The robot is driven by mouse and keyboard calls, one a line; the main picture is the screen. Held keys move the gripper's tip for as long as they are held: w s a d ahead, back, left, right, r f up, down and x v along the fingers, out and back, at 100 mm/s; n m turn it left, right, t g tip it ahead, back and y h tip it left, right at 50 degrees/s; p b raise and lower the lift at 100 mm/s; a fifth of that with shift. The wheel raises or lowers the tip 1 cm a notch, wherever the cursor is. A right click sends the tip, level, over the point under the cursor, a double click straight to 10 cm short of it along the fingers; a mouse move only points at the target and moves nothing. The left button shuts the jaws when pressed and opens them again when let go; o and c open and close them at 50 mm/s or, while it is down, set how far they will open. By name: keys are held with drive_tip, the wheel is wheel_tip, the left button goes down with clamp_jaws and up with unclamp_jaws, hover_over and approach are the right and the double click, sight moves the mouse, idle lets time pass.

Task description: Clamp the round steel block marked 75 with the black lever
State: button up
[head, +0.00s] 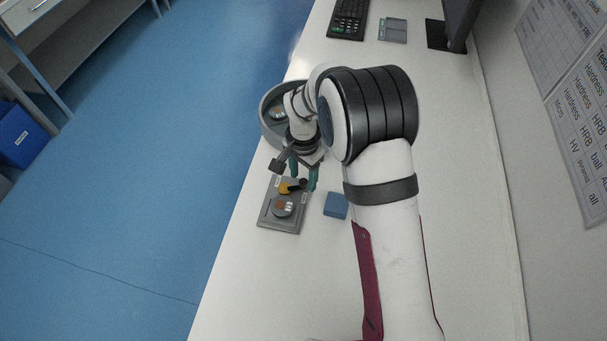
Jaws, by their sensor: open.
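A grey fixture plate (266,222) lies on the white bench near its left edge.
A blue block (336,206) lies right of the fixture. A round grey tray (268,128) with items in it stands behind my gripper, partly hidden by my arm. A keyboard (347,18), a small grey item (392,30) and a monitor (459,22) are at the far end.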

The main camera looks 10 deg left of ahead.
drive_tip(key=shift+f, duration=0.25)
drive_tip(key=shift+c, duration=0.4)
clamp_jaws()
